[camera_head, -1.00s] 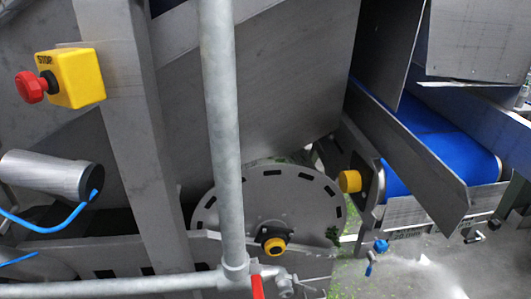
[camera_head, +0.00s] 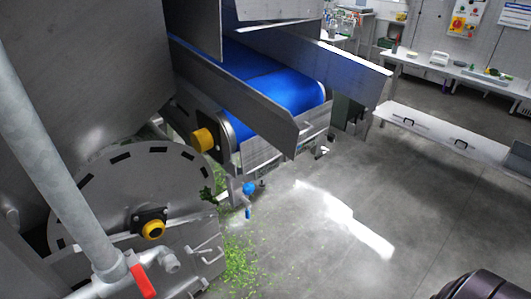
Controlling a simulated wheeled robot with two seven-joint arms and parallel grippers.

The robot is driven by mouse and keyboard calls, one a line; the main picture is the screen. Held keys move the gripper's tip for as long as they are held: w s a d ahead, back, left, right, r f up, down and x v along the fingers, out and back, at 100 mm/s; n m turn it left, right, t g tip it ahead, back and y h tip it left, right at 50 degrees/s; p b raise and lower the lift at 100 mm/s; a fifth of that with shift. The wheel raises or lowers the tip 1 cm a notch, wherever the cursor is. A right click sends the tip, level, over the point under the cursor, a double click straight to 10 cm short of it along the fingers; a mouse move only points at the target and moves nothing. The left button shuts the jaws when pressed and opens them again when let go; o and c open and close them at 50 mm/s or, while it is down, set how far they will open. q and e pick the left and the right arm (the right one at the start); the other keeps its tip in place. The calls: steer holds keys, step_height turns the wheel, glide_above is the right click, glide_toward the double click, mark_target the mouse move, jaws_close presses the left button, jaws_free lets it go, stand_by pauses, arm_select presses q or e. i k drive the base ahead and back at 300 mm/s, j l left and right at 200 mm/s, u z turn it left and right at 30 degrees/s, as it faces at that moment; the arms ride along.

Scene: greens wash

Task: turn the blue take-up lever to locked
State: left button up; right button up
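A small blue lever-like part (camera_head: 249,188) shows below the near end of the blue conveyor belt (camera_head: 285,93), with a short blue piece hanging under it. It is small, and I cannot tell whether it stands at locked or unlocked. The yellow roller end cap (camera_head: 203,139) is up and left of it. Neither of my grippers is in view. A dark rounded part at the bottom right corner looks like a piece of my own arm.
A grey disc housing with a yellow-ringed hub (camera_head: 152,229) and a pipe with a red valve handle (camera_head: 142,282) stand at the left. Green scraps (camera_head: 238,262) lie on the floor. The floor (camera_head: 345,240) right of the conveyor is open, up to a long bench (camera_head: 440,133).

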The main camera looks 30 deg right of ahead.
mark_target(243, 199)
steer(key=z, duration=1)
